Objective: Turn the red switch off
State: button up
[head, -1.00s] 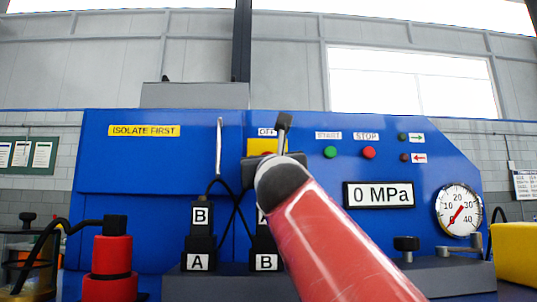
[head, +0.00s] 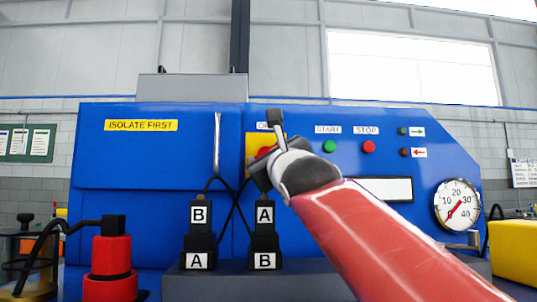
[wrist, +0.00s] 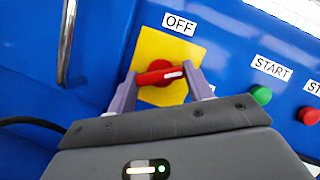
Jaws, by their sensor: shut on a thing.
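The red switch (wrist: 160,74) sits on a yellow plate (wrist: 150,47) under an OFF label (wrist: 179,22) on the blue panel. In the wrist view its handle lies nearly level, tilted slightly up to the right, with a white mark at its right end. My gripper (wrist: 159,80) is shut on the handle, one finger at each end. In the head view my gripper (head: 260,165) and red arm cover part of the switch (head: 265,152) and its plate (head: 251,145).
A green START button (head: 330,146) and a red STOP button (head: 368,147) are right of the switch. A metal door handle (head: 217,145) is to its left. Connectors marked A and B (head: 264,235) stand below. A pressure gauge (head: 457,205) is at right.

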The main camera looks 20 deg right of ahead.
jog(key=n+g+y, duration=0.1)
jog(key=n, duration=0.3)
jog(key=n+g+y, duration=0.1)
jog(key=n, duration=0.3)
jog(key=n+g+y, duration=0.1)
jog(key=n+g, duration=0.1)
jog(key=n, duration=0.3)
jog(key=shift+d+r, duration=0.15)
dwell(0.3)
dwell(0.3)
jog(key=o, duration=1)
jog(key=s, duration=0.2)
jog(key=s+d+b, duration=0.1)
jog(key=s, duration=0.4)
jog(key=shift+s+d+r+b, duration=0.1)
jog(key=shift+s+d+b, duration=0.15)
jog(key=shift+s+b, duration=0.1)
